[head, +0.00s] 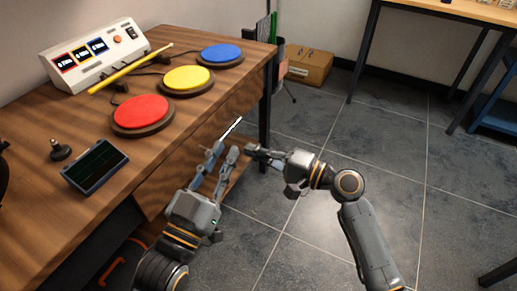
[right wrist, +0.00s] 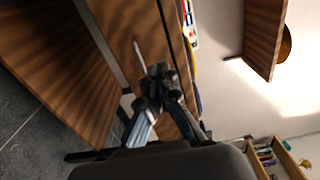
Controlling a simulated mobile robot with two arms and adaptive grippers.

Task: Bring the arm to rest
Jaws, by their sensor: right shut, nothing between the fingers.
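My right gripper (head: 252,154) is in the head view in front of the desk's drawer side, over the floor, its arm coming from the lower right. Its fingers are shut with nothing between them. In the right wrist view the closed fingertips (right wrist: 160,72) show against the wooden desk front. My left gripper (head: 224,149) is just left of it, pointing up and away, its two fingers apart with nothing seen between them. The two grippers are close together; I cannot tell whether they touch.
The wooden desk (head: 200,115) holds red (head: 141,112), yellow (head: 188,79) and blue (head: 221,54) pads, a white console (head: 95,52), a yellow stick (head: 130,68) and a dark-screened device (head: 95,166). A pale handle (head: 232,127) is on its front.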

